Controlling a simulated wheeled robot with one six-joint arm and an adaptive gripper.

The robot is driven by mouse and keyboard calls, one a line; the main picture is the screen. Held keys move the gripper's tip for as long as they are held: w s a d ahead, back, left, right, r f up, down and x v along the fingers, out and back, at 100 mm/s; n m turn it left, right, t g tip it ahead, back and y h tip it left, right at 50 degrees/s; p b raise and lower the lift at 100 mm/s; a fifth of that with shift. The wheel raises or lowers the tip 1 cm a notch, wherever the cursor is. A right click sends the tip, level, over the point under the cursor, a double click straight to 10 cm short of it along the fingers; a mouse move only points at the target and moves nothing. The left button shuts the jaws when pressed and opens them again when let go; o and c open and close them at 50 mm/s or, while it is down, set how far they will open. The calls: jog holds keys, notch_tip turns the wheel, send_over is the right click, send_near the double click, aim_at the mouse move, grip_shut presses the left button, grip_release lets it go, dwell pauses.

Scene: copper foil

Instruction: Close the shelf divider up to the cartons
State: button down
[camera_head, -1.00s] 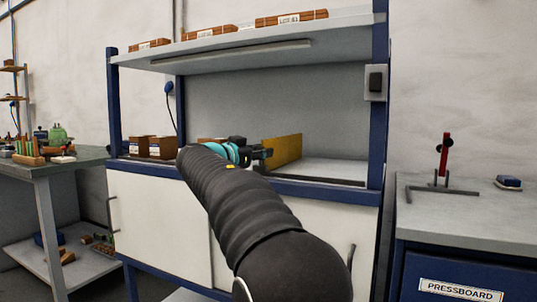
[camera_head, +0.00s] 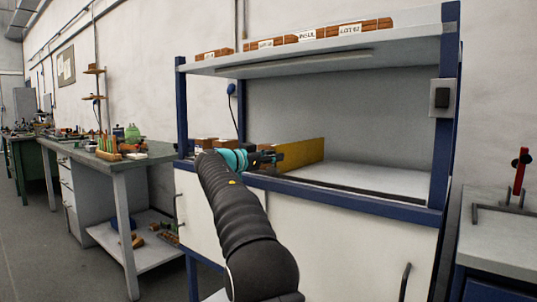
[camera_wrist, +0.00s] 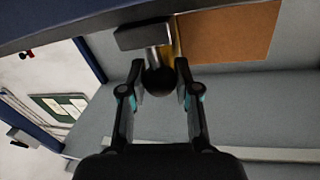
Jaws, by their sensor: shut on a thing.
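The shelf divider is an ochre upright panel (camera_head: 303,152) standing on the blue-framed bench shelf. It shows as a brown-orange face in the wrist view (camera_wrist: 228,38). My gripper (camera_head: 275,158) is at the divider's front edge. In the wrist view my gripper (camera_wrist: 159,78) is shut on a black ball knob (camera_wrist: 159,82) with a metal stem and grey block. Brown cartons (camera_head: 205,142) stand left of the divider, partly hidden by my arm. I cannot tell whether the divider touches any carton.
The shelf right of the divider (camera_head: 375,180) is bare. Blue posts (camera_head: 448,110) bound the bay, and an upper shelf (camera_head: 330,55) carries labelled brown boxes. A cluttered workbench (camera_head: 125,160) stands at left, and a grey bench (camera_head: 500,235) with a red-handled tool at right.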

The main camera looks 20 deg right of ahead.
jog(key=c, duration=0.8)
grip_release()
jog(key=shift+a, duration=0.1)
jog(key=v, duration=1.2)
